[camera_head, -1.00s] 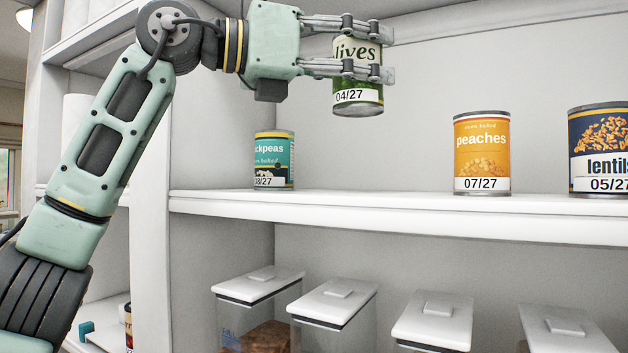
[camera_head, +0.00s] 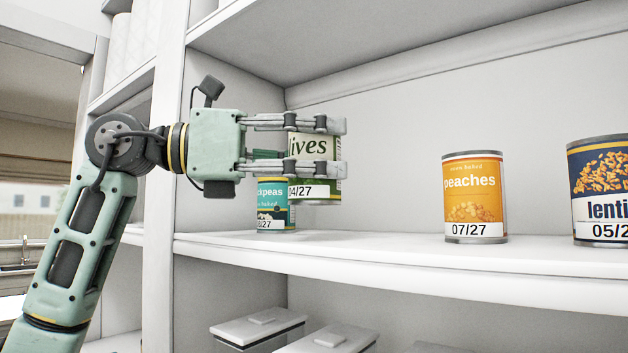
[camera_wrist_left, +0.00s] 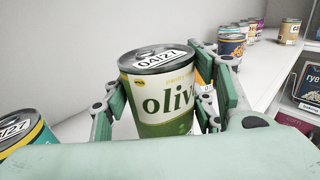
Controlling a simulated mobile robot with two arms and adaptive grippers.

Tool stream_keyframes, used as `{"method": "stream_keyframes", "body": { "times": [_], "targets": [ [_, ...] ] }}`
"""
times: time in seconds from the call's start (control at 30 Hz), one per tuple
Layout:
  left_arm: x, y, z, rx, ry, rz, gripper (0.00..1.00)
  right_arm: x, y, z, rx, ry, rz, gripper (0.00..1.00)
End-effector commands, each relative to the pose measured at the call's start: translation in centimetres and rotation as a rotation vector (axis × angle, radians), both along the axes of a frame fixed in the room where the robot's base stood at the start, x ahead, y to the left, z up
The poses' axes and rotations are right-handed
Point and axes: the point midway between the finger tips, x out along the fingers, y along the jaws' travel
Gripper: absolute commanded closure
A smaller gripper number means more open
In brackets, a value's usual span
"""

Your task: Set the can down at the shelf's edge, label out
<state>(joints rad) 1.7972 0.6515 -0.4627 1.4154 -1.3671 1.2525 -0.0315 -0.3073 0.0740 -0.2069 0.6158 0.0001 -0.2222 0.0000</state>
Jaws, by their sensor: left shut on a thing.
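The olives can (camera_head: 316,188), cream and green with a 04/27 date strip, is held upright in my left gripper (camera_head: 318,146). The fingers are shut around its sides, and its label faces outward toward the head camera. Its base is above the shelf board (camera_head: 400,258), in front of and partly hiding the chickpeas can. In the left wrist view the olives can (camera_wrist_left: 160,105) sits between the fingers, with its lid also marked 04/27. My right gripper is not in view.
The teal chickpeas can (camera_head: 275,215) stands on the shelf close behind the olives can. The orange peaches can (camera_head: 475,200) and navy lentils can (camera_head: 598,190) stand to the right. Free shelf lies between chickpeas and peaches. Lidded containers (camera_head: 258,328) are below.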

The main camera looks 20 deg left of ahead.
Motion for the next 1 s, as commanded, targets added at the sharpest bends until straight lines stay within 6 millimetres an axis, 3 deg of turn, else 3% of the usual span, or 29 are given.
{"method": "stream_keyframes", "body": {
  "times": [0.23, 0.4, 0.8, 0.83, 1.0],
  "targets": [
    [0.3, 0.5, -2.5, 0.001, 0.000, 0.001, 0.85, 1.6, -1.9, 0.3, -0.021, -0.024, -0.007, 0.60],
    [0.2, 0.5, -4.1, -0.001, -0.002, 0.001, 0.85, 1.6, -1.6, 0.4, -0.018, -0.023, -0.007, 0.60],
    [0.2, 0.5, -4.6, -0.002, -0.003, 0.001, 0.85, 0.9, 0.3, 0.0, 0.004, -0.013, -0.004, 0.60],
    [0.2, 0.4, -4.7, 0.000, -0.001, 0.001, 0.46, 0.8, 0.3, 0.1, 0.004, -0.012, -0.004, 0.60],
    [0.2, 0.4, -4.6, 0.000, -0.001, 0.001, 0.31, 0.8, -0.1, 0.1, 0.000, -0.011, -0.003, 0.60]
  ]
}}
